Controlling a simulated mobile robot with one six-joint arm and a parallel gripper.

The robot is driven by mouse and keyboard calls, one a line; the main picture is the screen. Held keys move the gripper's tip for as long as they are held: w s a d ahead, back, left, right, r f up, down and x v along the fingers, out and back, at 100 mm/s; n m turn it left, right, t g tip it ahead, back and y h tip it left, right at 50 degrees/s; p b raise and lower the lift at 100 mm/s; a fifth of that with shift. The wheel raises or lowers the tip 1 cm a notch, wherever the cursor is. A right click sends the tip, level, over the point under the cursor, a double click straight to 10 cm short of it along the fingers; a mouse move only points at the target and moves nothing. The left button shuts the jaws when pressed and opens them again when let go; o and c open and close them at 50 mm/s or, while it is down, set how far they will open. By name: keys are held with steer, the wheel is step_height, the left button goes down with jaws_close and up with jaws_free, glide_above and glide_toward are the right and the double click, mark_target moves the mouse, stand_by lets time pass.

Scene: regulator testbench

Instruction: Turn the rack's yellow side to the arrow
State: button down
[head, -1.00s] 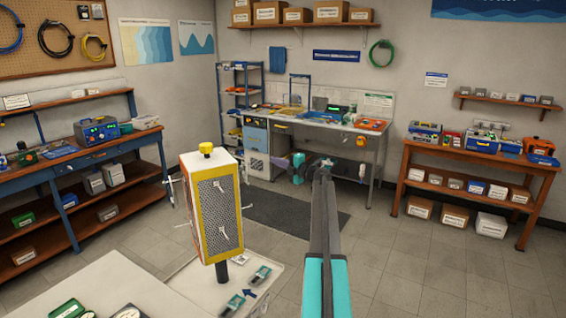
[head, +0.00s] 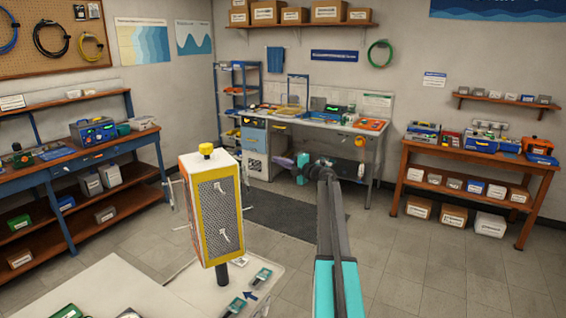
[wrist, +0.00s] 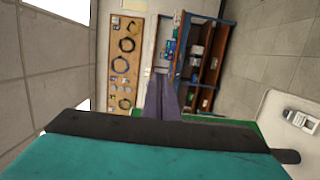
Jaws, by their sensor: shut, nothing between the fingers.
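The rack (head: 222,215) is an upright box on a dark post, with a white top and a yellow knob. Its broad mesh side, framed in yellow and hung with small white pieces, faces the front, slightly right. A narrower orange-edged side with pegs faces left. A blue arrow (head: 250,295) lies on the pale table below the rack, to the right of the post, pointing up-left. My gripper (head: 278,161) is beyond and right of the rack, apart from it. Its purple fingers, also in the wrist view (wrist: 161,82), are closed and empty.
The pale table (head: 115,280) in front holds small green-and-grey devices (head: 261,276) near the arrow. A blue-framed bench (head: 85,155) stands left, a grey workbench (head: 335,125) behind, and a wooden bench (head: 480,160) right. Open floor lies right of the rack.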

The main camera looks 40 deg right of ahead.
stand_by(0.3)
steer(key=shift+w+a, duration=0.1)
steer(key=shift+a, duration=0.05)
steer(key=shift+n, duration=0.3)
steer(key=s+a+f+n+h+b, duration=0.6)
steer(key=s+f+n+b, duration=0.2)
steer(key=s+n, duration=0.35)
steer(key=s+a+f+n+b, duration=0.2)
steer(key=a+f+b, duration=0.6)
steer(key=f+b, duration=0.4)
steer(key=shift+s+a+f+b, duration=0.15)
steer(key=shift+s+a+b, duration=0.25)
steer(key=shift+s+b, duration=0.25)
